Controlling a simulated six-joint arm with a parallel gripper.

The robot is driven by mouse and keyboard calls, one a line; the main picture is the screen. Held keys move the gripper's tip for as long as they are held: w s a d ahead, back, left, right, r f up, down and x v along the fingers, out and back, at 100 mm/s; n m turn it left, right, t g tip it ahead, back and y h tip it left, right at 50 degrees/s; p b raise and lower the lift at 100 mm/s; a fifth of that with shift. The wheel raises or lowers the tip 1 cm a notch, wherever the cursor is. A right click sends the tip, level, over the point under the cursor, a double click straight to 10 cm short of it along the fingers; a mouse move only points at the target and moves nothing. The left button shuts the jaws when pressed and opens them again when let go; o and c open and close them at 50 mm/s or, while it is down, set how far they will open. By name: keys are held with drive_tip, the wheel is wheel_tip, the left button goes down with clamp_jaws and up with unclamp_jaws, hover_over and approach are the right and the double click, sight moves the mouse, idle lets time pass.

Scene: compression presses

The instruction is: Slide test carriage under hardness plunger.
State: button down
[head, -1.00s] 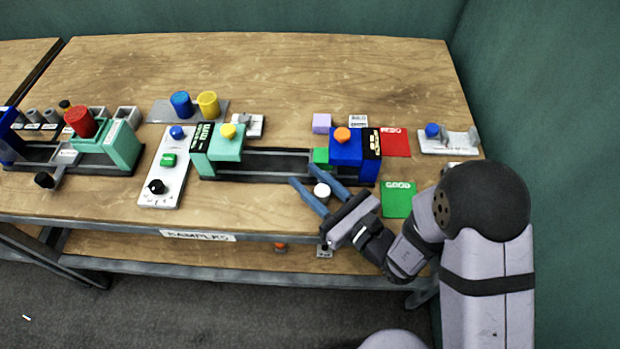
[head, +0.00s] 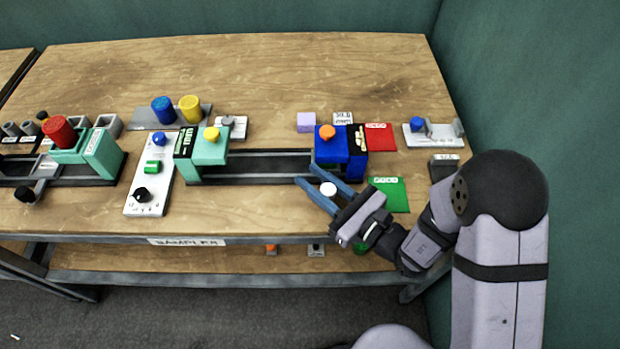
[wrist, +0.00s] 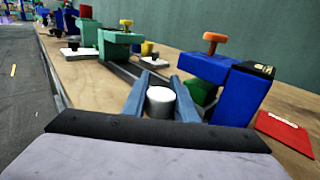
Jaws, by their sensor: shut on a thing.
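The blue press (head: 326,150) with an orange knob (head: 327,132) stands at the right end of a dark rail (head: 255,166). The small print on its black label is unclear. My gripper (head: 318,184) is at the front of this press, with its blue fingers shut around a white round knob (head: 328,189). The knob also shows between the fingers in the wrist view (wrist: 161,101). A green block, which looks like the carriage, sits under the blue press in the wrist view (wrist: 203,93); the press hides it in the head view.
A teal press (head: 208,150) with a yellow knob stands at the rail's left end. A control panel (head: 150,180) lies left of it. A red card (head: 380,136) and a green card (head: 390,193) lie right of the blue press. The table behind is clear.

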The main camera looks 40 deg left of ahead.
drive_tip(key=c, duration=1.8)
unclamp_jaws()
drive_tip(key=shift+w+d, duration=0.1)
drive_tip(key=shift+w, duration=0.15)
drive_tip(key=shift+o, duration=0.4)
drive_tip(key=shift+d, duration=0.1)
drive_tip(key=shift+d+b, duration=0.6)
drive_tip(key=shift+d, duration=3)
